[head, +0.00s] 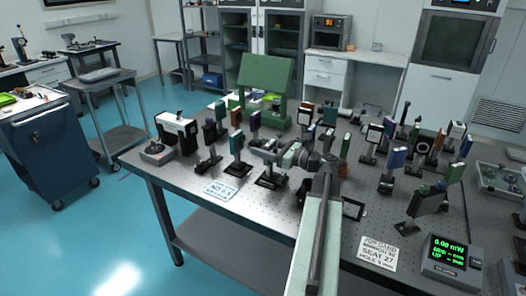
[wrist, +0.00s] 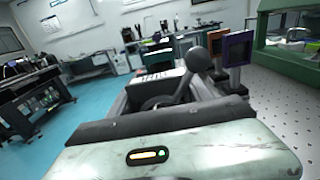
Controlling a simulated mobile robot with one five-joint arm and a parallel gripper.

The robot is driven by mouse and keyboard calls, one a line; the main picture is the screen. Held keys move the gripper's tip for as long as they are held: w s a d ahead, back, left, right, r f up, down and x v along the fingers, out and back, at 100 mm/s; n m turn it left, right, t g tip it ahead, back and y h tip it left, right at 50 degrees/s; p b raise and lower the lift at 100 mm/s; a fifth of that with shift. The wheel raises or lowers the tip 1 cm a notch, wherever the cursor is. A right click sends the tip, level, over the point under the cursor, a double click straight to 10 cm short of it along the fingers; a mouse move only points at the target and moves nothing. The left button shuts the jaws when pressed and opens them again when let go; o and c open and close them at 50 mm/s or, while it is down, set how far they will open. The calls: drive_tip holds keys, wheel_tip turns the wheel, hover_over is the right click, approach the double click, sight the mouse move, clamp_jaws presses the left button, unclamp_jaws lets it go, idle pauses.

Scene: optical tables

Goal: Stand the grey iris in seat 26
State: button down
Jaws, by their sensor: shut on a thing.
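My gripper (head: 262,148) reaches left over the middle of the optical table (head: 190,192) in the head view. It is shut on a small grey piece, which I take to be the grey iris; the jaws and arm hide most of it. A dark post and base (head: 268,181) show just below the gripper. I cannot tell whether they belong to the held piece. In the wrist view, a dark grey rounded shape on a stem (wrist: 196,60) stands beyond my pale wrist. A card reading SEAT 27 (head: 378,252) lies at the front right; I cannot make out seat 26.
A power meter (head: 450,258) sits at the front right. A green stand (head: 265,75) rises at the back. The front left is clearer, around a blue-lettered card (head: 222,190).

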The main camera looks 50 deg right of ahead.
drive_tip(key=shift+f, duration=0.1)
drive_tip(key=shift+c, duration=2.2)
unclamp_jaws()
drive_tip(key=v, duration=1.2)
